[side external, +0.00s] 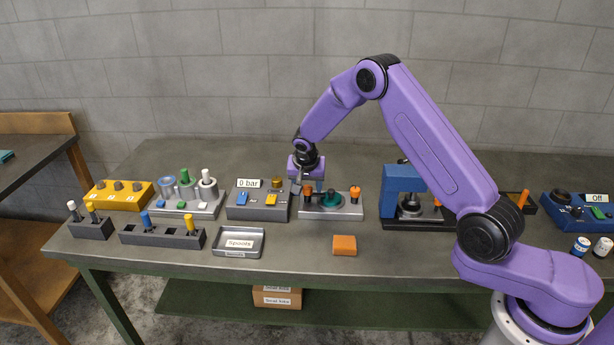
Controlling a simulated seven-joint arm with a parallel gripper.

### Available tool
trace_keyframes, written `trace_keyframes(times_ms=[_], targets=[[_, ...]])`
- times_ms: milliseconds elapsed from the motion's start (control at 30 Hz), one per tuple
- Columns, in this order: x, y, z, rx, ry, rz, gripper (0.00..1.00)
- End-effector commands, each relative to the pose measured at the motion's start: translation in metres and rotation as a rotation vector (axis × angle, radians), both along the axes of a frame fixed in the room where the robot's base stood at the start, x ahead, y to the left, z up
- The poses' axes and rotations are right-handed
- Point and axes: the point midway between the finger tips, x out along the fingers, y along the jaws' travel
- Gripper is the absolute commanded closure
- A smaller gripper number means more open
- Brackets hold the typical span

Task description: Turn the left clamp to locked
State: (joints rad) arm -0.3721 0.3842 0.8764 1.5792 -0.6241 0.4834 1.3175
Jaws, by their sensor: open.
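The clamp fixture (345,208) is a light grey block with a green round part (329,198) in its middle. The left clamp (308,191) has an orange knob and stands at the block's left end. The right clamp (355,193) has a matching orange knob at the other end. My gripper (311,183) is open and points down at the left clamp, just above or around its knob. I cannot tell whether it touches the knob. The gripper partly hides the left clamp, and its lock position cannot be read.
A grey box with a "0 bar" sign (249,183) stands close on the left. A blue press (403,184) stands on the right. An orange block (344,245) and a "Sprockets" tray (239,253) lie in front. The bench front between them is clear.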

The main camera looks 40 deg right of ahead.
Motion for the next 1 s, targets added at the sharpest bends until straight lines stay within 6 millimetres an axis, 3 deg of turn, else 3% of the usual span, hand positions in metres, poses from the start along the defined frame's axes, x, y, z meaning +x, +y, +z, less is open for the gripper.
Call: trace_keyframes(times_ms=[233, 800, 1000], targets=[[-0.007, 0.009, 0.029, 0.000, -0.003, 0.001, 0.43], [-0.038, 0.040, 0.134, 0.001, -0.003, 0.001, 0.43], [-0.044, 0.046, 0.154, 0.001, -0.001, -0.001, 0.43]])
